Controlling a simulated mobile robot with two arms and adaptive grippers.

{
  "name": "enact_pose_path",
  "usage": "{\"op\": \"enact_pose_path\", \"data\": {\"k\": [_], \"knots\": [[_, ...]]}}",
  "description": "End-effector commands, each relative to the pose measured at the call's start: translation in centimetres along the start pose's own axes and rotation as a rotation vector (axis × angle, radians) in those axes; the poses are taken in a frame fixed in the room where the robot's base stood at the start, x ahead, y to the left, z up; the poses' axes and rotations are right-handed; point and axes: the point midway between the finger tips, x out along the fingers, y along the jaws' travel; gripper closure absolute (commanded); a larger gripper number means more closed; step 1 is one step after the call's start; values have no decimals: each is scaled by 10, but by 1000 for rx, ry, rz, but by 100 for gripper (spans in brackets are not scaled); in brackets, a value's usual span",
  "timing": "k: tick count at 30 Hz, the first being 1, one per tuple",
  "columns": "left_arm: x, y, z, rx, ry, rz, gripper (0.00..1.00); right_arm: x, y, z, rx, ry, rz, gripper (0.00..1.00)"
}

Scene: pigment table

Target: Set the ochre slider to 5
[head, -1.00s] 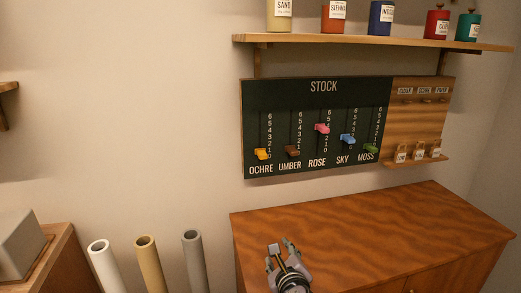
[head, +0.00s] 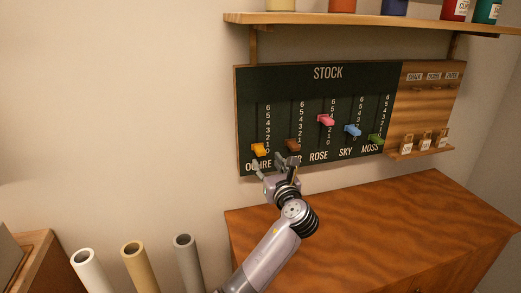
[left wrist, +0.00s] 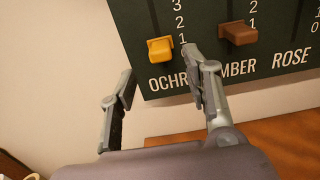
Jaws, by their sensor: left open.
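The ochre slider (head: 259,149) is a yellow-orange knob low on its track at the left of the dark STOCK board (head: 285,84), around the 0 to 1 marks. It also shows in the left wrist view (left wrist: 160,49), with the 1, 2 and 3 marks beside and above it. My right gripper is not in view.
Pink, blue and green sliders are further right. A wooden cabinet (head: 370,222) stands below the board, and a shelf (head: 360,22) with jars hangs above. Several tubes (head: 135,250) stand at the lower left.

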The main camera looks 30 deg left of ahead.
Motion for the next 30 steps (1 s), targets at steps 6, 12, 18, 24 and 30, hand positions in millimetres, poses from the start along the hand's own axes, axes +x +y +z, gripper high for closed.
{"op": "enact_pose_path", "data": {"k": [6,12,18,24,30], "knots": [[46,0,2,1,1,1,55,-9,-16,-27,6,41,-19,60],[71,0,1,0,1,0,55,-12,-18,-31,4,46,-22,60],[79,-1,0,-2,1,-2,55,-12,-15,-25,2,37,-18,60],[79,0,-1,-2,1,-2,55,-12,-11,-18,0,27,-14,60],[79,0,0,-2,1,-1,67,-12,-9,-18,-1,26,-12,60]]}}
